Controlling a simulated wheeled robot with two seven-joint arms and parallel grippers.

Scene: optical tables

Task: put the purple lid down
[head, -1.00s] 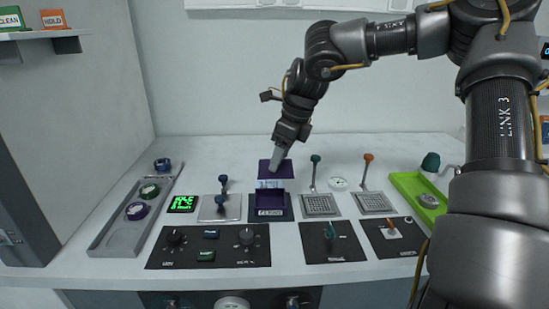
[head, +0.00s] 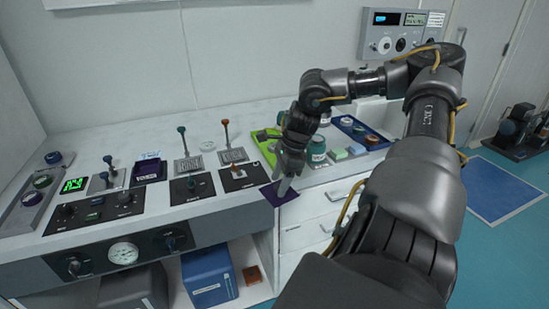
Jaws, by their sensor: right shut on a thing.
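The purple lid (head: 277,197) is a thin dark purple plate at the front right of the worktop, by its edge. My right gripper (head: 285,184) is shut on the lid and points down at it. I cannot tell whether the lid touches a surface or hangs above it. The purple box (head: 149,172) stands open on the table to the left, with something pale showing at its top. My left gripper is not in view.
A green tray (head: 266,150) and a teal-capped jar (head: 317,152) stand just behind my gripper. A blue tray (head: 361,134) lies further right. Dark panels with knobs (head: 93,212) and levers (head: 226,132) fill the left. White drawers (head: 310,222) are below.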

